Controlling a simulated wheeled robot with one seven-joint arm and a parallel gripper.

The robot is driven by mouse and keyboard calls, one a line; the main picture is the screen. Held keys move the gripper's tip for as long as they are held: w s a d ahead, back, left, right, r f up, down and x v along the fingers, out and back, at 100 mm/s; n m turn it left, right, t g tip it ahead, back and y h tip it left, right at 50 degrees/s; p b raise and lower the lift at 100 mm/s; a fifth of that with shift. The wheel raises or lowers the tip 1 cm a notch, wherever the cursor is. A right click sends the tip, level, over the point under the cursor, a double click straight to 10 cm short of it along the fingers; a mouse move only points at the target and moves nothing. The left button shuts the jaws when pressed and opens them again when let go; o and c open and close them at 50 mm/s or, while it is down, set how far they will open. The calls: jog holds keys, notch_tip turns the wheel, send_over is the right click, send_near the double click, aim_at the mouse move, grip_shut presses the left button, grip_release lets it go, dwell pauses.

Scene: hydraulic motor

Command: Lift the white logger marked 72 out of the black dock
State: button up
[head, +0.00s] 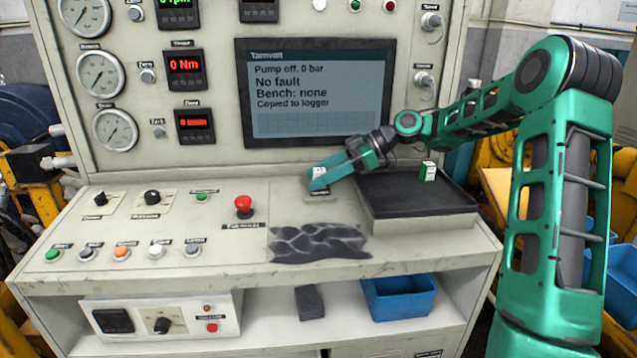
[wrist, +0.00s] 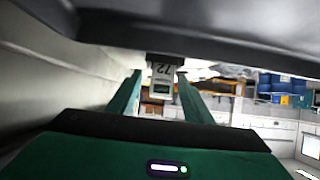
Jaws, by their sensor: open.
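The white logger marked 72 (wrist: 163,74) shows in the wrist view with its label upside down. It sits between the tips of my gripper (wrist: 160,78), with a gap visible on both sides. My gripper is open, its two green fingers spread around the logger. In the head view my gripper (head: 319,180) is low over the console, and its fingers hide most of the logger. The dock (head: 321,196) shows only as a small dark edge below the fingers. How deep the logger sits in it is hidden.
A raised black-topped tray (head: 400,201) stands to the right, with a small white and green block (head: 428,171) on it. A dark grey cloth-like patch (head: 318,243) lies in front. A red stop button (head: 243,205) stands to the left. The screen panel (head: 317,90) rises behind.

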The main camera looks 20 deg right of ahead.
grip_shut()
jog(key=shift+r, duration=0.15)
